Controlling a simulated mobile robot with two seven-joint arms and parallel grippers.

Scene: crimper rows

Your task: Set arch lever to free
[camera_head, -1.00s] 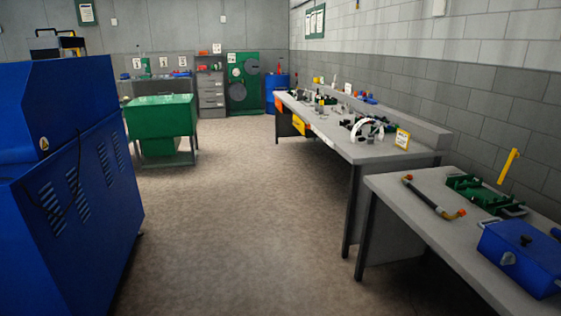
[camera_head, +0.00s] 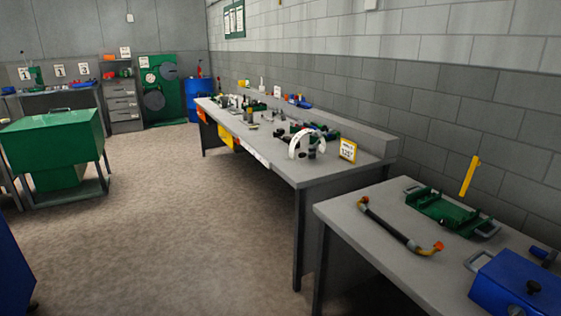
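A white arch-shaped piece (camera_head: 301,139) stands upright near the front end of the long grey workbench (camera_head: 307,176). Small dark and grey parts sit under and behind it. At this size I cannot make out its lever or its setting. A yellow-edged sign (camera_head: 348,150) with small print stands just right of it. Neither of my grippers is in view.
A nearer grey table (camera_head: 350,240) holds a hose (camera_head: 395,228), a green tray-like fixture (camera_head: 440,210), an upright yellow bar (camera_head: 470,176) and a blue box (camera_head: 515,285). A green cart (camera_head: 55,132) stands left. The floor (camera_head: 170,215) between is clear.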

